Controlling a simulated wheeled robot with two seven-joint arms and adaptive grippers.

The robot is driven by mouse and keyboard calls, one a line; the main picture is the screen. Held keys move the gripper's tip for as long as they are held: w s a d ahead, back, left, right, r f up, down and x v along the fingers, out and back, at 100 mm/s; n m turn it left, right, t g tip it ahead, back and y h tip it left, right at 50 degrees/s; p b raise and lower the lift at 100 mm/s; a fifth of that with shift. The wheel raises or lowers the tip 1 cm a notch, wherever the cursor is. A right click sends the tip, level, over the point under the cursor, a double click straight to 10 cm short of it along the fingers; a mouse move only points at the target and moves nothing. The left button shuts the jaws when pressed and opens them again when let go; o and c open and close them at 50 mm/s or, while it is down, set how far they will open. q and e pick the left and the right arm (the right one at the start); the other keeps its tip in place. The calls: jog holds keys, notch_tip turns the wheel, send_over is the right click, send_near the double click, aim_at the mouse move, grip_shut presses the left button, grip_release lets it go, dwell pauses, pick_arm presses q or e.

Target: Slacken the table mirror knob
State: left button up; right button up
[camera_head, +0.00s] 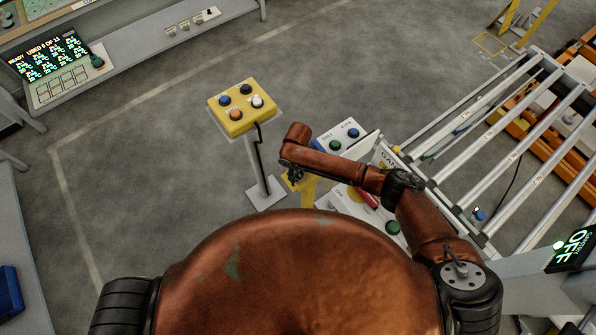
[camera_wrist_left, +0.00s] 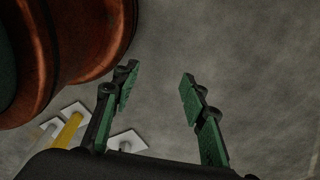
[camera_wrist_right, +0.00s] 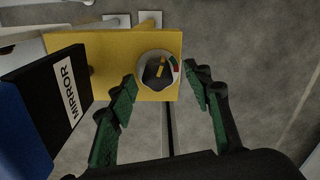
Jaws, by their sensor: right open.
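In the right wrist view, the mirror knob (camera_wrist_right: 155,70) is a dark round knob with a yellow mark and a red-and-white edge. It sits on a yellow box (camera_wrist_right: 113,48). A black block labelled MIRROR (camera_wrist_right: 68,92) stands left of it. My right gripper (camera_wrist_right: 160,80) is open, with one fingertip on either side of the knob's near edge; I cannot tell if they touch it. In the head view, my right gripper (camera_head: 291,176) is beside a yellow stand (camera_head: 304,190), and the knob is hidden. My left gripper (camera_wrist_left: 157,88) is open and empty above the floor.
A yellow button box (camera_head: 240,106) on a post stands ahead. A console (camera_head: 60,70) is at the upper left. The floor at left centre is clear.

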jog(key=shift+w+f, duration=0.25)
jog(key=shift+w, duration=0.25)
jog(key=shift+s+d+r, duration=0.1)
jog(key=shift+s+r, duration=0.15)
jog(key=shift+s, duration=0.25)
jog(key=shift+c, duration=0.9)
jog(key=shift+s+r, duration=0.1)
jog(key=shift+c, duration=0.8)
jog(key=shift+w+f, duration=0.2)
jog(key=shift+w, duration=0.1)
jog(key=c, duration=0.3)
jog(key=shift+c, duration=0.9)
jog(key=shift+s, duration=0.1)
jog(key=c, duration=0.3)
jog(key=shift+r+n+p, duration=0.1)
jog(key=shift+n+p, duration=0.2)
jog(key=shift+n, duration=0.2)
jog(key=n+p, duration=0.1)
jog(key=n, duration=0.2)
pick_arm(q)
jog(key=shift+w+r, duration=0.55)
jog(key=shift+w, duration=0.35)
jog(key=shift+w+r, duration=0.55)
jog(key=shift+w, duration=0.35)
pick_arm(e)
jog(key=shift+n, duration=1.2)
